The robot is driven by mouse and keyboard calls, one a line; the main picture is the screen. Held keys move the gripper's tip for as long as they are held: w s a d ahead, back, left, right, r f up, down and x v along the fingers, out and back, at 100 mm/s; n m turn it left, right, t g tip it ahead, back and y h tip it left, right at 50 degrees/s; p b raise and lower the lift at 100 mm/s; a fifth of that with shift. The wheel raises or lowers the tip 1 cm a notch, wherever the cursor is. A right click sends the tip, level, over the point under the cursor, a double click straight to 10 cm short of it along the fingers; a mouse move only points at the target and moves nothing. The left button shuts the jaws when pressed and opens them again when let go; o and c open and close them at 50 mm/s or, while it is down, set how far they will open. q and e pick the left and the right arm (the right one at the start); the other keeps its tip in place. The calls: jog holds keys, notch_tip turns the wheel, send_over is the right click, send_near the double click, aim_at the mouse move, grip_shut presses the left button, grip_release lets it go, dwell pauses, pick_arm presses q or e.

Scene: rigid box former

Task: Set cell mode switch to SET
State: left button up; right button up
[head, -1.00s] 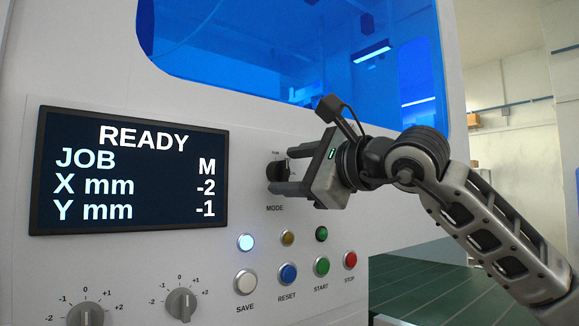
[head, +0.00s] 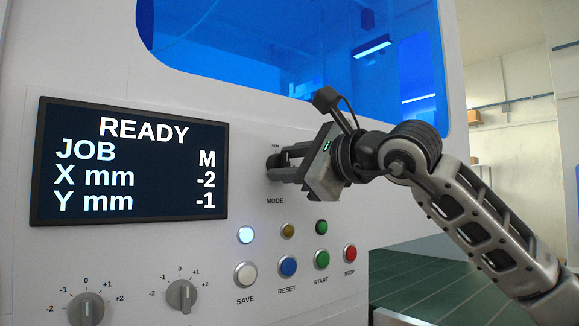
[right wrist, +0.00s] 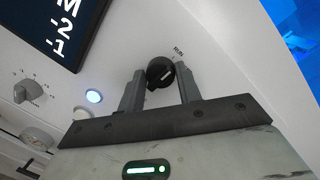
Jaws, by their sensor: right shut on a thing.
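The mode switch (head: 273,161) is a black round knob on the white panel, above the word MODE. It also shows in the right wrist view (right wrist: 160,72), with a light pointer mark and the label RUN beside it. My right gripper (head: 277,167) reaches the knob from the right, its two fingers one on each side. In the right wrist view the right gripper (right wrist: 160,80) is shut on the knob. The fingers partly hide the knob and its SET label in the head view. My left gripper is not in view.
A screen (head: 132,162) reads READY, JOB M, X mm -2, Y mm -1. Below are two grey dials (head: 86,308) and (head: 181,296), and SAVE (head: 245,275), RESET (head: 288,267), START (head: 321,260) and STOP (head: 350,254) buttons. A lamp above SAVE glows (head: 245,235). A blue window (head: 300,50) is above.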

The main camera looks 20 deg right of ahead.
jog(key=m+b, duration=0.3)
jog(key=shift+f+m+t, duration=0.15)
jog(key=shift+m+t, duration=0.15)
jog(key=shift+m+b, duration=0.4)
jog(key=shift+m, duration=0.1)
jog(key=shift+m+b, duration=0.4)
jog(key=shift+m, duration=0.7)
jog(key=shift+m+t+b, duration=0.3)
jog(key=shift+m+b, duration=0.1)
jog(key=shift+m, duration=0.1)
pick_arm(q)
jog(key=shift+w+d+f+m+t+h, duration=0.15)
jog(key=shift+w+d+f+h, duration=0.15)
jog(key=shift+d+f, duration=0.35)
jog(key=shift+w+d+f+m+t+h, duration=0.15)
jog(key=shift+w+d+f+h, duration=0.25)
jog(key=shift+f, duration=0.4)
pick_arm(e)
jog(key=shift+d+r+m, duration=0.1)
jog(key=shift+r+m, duration=0.1)
jog(key=shift+m, duration=0.2)
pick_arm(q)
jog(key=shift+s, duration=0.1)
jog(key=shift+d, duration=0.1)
pick_arm(e)
jog(key=o, duration=1)
jog(key=shift+c, duration=0.2)
